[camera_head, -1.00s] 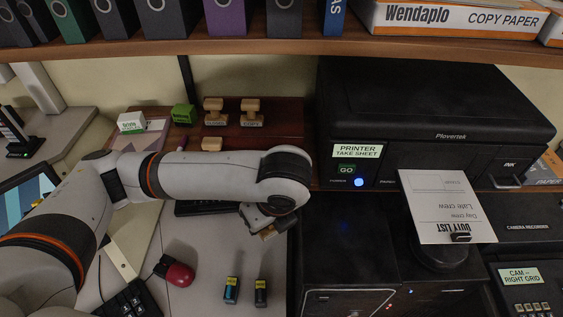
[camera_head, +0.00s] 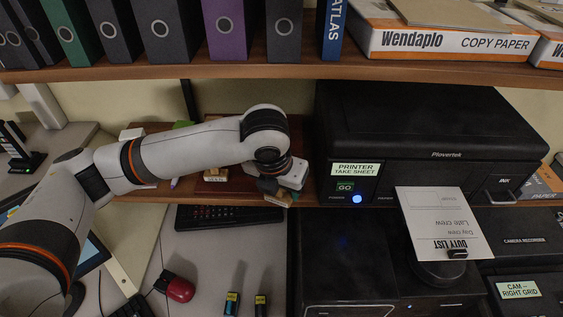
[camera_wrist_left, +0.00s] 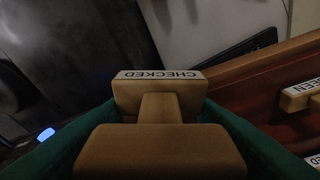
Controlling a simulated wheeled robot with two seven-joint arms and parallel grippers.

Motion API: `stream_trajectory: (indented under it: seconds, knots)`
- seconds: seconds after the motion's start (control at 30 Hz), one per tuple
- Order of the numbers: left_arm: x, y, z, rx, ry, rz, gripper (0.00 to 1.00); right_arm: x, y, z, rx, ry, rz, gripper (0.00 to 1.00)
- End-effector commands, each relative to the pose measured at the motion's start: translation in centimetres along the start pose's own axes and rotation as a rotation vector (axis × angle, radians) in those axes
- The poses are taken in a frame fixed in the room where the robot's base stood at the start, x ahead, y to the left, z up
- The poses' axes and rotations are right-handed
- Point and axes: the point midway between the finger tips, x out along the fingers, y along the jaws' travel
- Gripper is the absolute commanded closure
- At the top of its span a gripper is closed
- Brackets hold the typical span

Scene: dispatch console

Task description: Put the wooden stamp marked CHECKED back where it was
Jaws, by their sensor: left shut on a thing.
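My left gripper (camera_head: 284,187) is shut on the wooden stamp marked CHECKED. In the left wrist view the stamp's label block (camera_wrist_left: 160,94) and pale wooden handle sit between the green fingers. In the head view only a bit of light wood shows below the gripper. The gripper is at the right end of the reddish-brown lower shelf (camera_head: 306,178), left of the printer. In the wrist view, another stamp (camera_wrist_left: 300,97), its label ending in EEN, stands on red-brown wood to the right, apart from the held one. My right gripper is not in view.
The black printer (camera_head: 430,130) stands close to the right of the gripper. The upper shelf (camera_head: 300,70) with binders hangs above my arm. My forearm hides most of the stamp row; one stamp (camera_head: 215,175) partly shows. A dark keyboard (camera_head: 230,217) lies below.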

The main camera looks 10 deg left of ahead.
Motion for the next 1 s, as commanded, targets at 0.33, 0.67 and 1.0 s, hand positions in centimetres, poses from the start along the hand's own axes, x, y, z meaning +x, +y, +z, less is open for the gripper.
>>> stream_trajectory:
  seconds: [0.33, 0.67, 1.0]
  knots:
    - [1.9, -3.0, -7.3, -0.002, -0.001, 0.000, 0.63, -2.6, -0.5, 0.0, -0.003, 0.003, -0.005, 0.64]
    - [3.9, -3.5, -7.6, 0.001, -0.005, 0.001, 0.63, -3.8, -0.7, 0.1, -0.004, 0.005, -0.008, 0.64]
    - [5.8, -3.5, -7.2, 0.001, 0.001, 0.000, 0.63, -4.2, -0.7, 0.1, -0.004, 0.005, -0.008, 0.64]
